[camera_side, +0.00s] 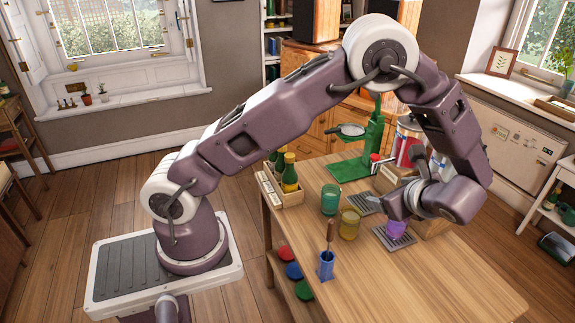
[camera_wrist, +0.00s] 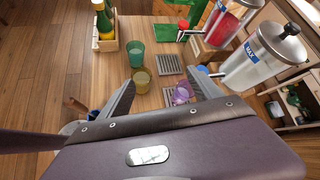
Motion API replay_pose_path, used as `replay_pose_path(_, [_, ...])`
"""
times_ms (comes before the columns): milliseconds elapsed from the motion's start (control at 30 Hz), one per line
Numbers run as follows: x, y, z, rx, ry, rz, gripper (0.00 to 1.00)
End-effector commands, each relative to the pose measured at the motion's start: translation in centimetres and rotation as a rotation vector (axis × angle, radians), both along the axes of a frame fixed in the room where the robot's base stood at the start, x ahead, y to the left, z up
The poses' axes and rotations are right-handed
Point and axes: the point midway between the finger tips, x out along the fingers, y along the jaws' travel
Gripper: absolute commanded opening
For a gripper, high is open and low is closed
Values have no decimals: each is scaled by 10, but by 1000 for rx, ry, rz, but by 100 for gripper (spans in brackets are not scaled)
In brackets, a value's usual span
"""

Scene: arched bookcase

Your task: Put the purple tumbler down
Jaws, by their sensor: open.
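The purple tumbler (camera_side: 397,229) stands on a slatted grey mat (camera_side: 381,236) near the right side of the wooden table. My gripper (camera_side: 392,211) is right by it, partly covering its top in the side view. In the wrist view my gripper (camera_wrist: 162,78) is open, with its fingers spread wide. There the purple tumbler (camera_wrist: 181,94) shows between the fingers, close to the right one, over the right part of the mat (camera_wrist: 168,97). Whether a finger touches it cannot be told.
A yellow tumbler (camera_side: 349,224) and a green tumbler (camera_side: 330,199) stand to the left. A second slatted mat (camera_side: 362,204) lies behind, empty. A blue holder (camera_side: 326,267) stands at the front. Clear dispensers (camera_wrist: 262,56) stand at the right. The table's front right is clear.

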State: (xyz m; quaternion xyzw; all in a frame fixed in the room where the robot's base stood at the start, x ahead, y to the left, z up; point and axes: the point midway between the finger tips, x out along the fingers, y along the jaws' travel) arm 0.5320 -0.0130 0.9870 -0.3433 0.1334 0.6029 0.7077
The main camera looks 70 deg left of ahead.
Motion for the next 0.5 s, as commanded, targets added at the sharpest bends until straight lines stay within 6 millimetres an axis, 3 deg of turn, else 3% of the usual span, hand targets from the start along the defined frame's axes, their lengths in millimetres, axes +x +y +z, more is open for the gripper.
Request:
replay_pose_path(33, [-19,9,34,-99,-65,106,74])
replay_pose_path(200, [-114,20,119,-487,-305,496,74])
replay_pose_path(300, [-174,12,151,-721,-461,709,74])
replay_pose_path(400, [-223,-3,167,-938,-603,888,74])
replay_pose_path(500, [-254,-19,172,-1105,-709,1013,74])
